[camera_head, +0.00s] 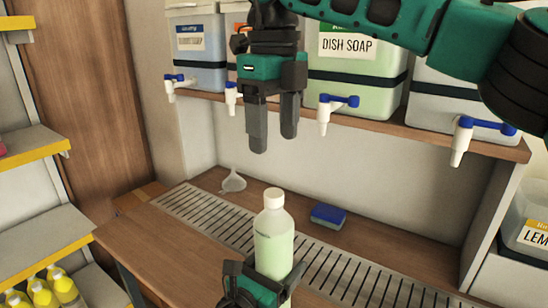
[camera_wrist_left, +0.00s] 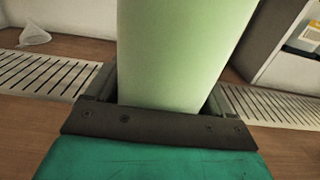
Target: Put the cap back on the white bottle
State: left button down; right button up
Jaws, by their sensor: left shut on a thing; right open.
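The white bottle (camera_head: 273,243), filled with pale green liquid, stands upright at the front of the counter. A white cap (camera_head: 274,198) sits on top of its neck; I cannot tell how tightly. My left gripper (camera_head: 264,277) is shut around the bottle's lower body. In the left wrist view the pale green bottle body (camera_wrist_left: 180,50) rises between the fingers, and its top is out of frame. My right gripper (camera_head: 273,142) is open and empty, pointing down above the cap and apart from it.
A slotted drain grate (camera_head: 215,218) runs along the counter. A blue sponge (camera_head: 328,216) and a clear funnel (camera_head: 233,181) lie behind it. Above is a shelf with drums, including dish soap (camera_head: 352,67), whose taps (camera_head: 326,112) jut out near my right gripper.

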jog(key=shift+r, duration=0.9)
pick_arm(q)
grip_release()
jog(key=v, duration=1.3)
jog(key=shift+b, duration=0.45)
pick_arm(e)
jog(key=shift+f, duration=0.45)
